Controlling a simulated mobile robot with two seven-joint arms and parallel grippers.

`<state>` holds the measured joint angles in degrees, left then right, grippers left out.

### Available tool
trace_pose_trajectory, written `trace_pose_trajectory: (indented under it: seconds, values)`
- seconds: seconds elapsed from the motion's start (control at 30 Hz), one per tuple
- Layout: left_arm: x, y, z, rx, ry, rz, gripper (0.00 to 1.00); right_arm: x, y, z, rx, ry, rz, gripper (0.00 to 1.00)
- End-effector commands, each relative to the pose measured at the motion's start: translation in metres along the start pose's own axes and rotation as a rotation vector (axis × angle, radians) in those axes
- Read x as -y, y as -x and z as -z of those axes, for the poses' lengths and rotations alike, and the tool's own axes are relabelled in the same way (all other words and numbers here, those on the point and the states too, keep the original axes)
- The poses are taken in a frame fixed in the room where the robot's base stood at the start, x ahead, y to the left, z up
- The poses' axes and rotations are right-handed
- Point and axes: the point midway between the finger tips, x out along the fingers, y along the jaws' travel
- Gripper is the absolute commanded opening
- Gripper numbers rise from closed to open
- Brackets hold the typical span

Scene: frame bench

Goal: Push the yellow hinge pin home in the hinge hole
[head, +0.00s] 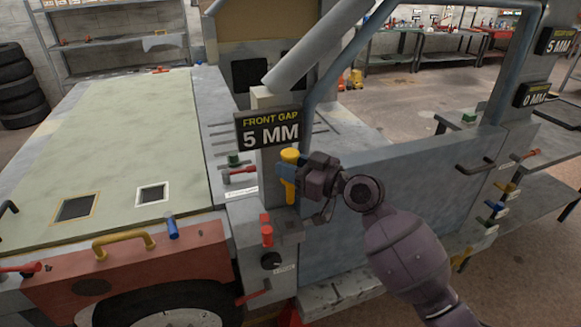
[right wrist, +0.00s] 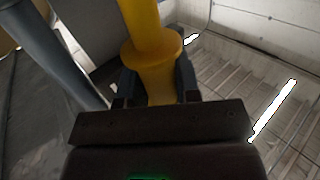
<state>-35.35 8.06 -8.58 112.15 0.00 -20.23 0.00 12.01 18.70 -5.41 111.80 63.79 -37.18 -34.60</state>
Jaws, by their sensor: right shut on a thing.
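The yellow hinge pin (head: 290,155) is upright beside the door's front edge, just under the front gap sign. Its wide round head is on top and its shank shows below the fingers. My right gripper (head: 288,171) comes in from the right and is shut on the pin below its head. In the right wrist view the pin (right wrist: 153,85) stands between the two fingers, with its collar just beyond them. The hinge hole is not clearly visible, and I cannot tell how far the pin sits in it. My left gripper is out of view.
The front gap sign (head: 268,130) reads 5 MM, close above the gripper. The grey-blue door (head: 400,190) is on the right, with its window frame above. A red-topped fitting (head: 266,234) and a black knob (head: 271,260) are below. The pale green hood (head: 110,140) lies left.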

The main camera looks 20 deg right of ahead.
Motion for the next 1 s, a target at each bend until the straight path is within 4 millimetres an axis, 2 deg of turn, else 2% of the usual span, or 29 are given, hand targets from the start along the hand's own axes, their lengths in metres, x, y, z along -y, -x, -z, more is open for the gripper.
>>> trace_pose_trajectory:
  seconds: [0.47, 0.7, 1.0]
  values:
    - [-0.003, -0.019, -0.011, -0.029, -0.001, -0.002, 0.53, 0.0, 0.0, -0.035, 0.0, 0.001, 0.001, 0.0]
    - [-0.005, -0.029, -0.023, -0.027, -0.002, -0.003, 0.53, 0.0, 0.0, -0.052, -0.001, 0.001, 0.0, 0.0]
    - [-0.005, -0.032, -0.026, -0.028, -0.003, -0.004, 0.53, 0.0, 0.0, -0.058, -0.001, 0.001, 0.0, 0.0]
